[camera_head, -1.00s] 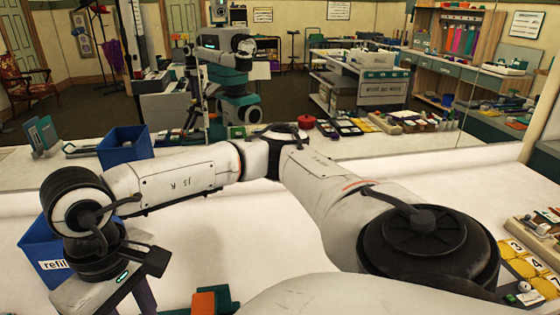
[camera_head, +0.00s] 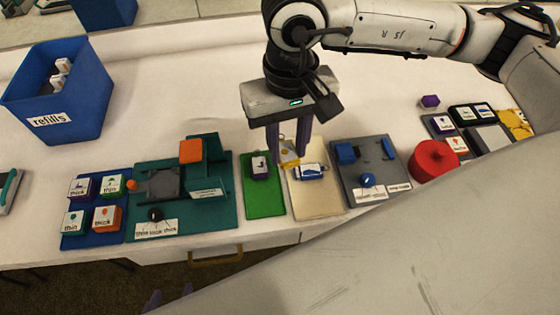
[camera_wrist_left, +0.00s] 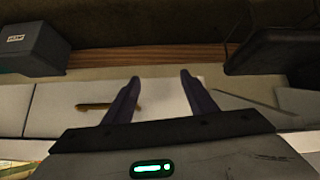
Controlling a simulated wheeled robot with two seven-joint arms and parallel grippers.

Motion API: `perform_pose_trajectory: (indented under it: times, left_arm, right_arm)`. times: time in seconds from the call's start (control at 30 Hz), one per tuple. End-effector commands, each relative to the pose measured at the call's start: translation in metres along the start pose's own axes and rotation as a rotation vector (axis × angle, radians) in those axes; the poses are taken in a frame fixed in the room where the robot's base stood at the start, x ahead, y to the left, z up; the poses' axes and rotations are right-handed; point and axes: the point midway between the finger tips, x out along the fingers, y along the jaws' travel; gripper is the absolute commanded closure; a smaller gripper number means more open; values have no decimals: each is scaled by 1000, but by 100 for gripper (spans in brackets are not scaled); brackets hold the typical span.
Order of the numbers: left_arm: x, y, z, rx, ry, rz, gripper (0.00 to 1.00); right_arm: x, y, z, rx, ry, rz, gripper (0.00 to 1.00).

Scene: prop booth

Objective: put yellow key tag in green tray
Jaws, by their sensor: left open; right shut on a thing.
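The yellow key tag (camera_head: 289,157) is between the fingers of my right gripper (camera_head: 289,146), which is shut on it. In the head view it appears over the border between the green tray and the cream tray; its exact height is hard to tell. The green tray (camera_head: 265,201) is flat and holds a purple-and-white tag (camera_head: 260,167) near its back; its front is bare. My left gripper (camera_head: 167,297) shows only as purple fingertips low in the head view. In the left wrist view its fingers (camera_wrist_left: 160,88) are open and empty.
The cream tray (camera_head: 314,204) beside the green one holds a blue tag (camera_head: 310,172). A teal stand (camera_head: 215,216) with an orange block (camera_head: 191,151) is left. A grey board (camera_head: 352,187) and red round box (camera_head: 434,161) are right. A blue refills bin (camera_head: 88,118) stands back left.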

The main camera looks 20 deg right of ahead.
Motion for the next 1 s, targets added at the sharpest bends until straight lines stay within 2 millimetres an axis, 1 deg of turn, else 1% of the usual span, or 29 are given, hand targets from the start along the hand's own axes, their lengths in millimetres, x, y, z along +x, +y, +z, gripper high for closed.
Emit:
perform_pose_trajectory:
  times: [0.03,0.1,0.2,0.27,0.37,0.57,0.8,1.0]
  left_arm:
    - [13,-1,15,0,-4,0,48]
    - [20,-2,22,1,-7,0,48]
    - [26,-2,28,2,-8,0,48]
    - [27,-3,29,2,-8,0,48]
    - [27,-2,29,2,-8,0,48]
    - [28,-2,28,3,-3,1,48]
    - [33,-1,32,6,-2,4,48]
    - [36,2,30,9,7,10,48]
  right_arm:
    - [26,-15,4,27,-2,-1,96]
    - [43,-30,8,75,-2,0,96]
    - [60,-45,12,129,1,-1,96]
    - [64,-50,13,151,3,-1,96]
    - [68,-53,14,167,4,-1,96]
    - [76,-53,15,167,3,1,96]
    - [97,-53,14,166,2,0,96]
    - [116,-52,14,167,2,1,96]
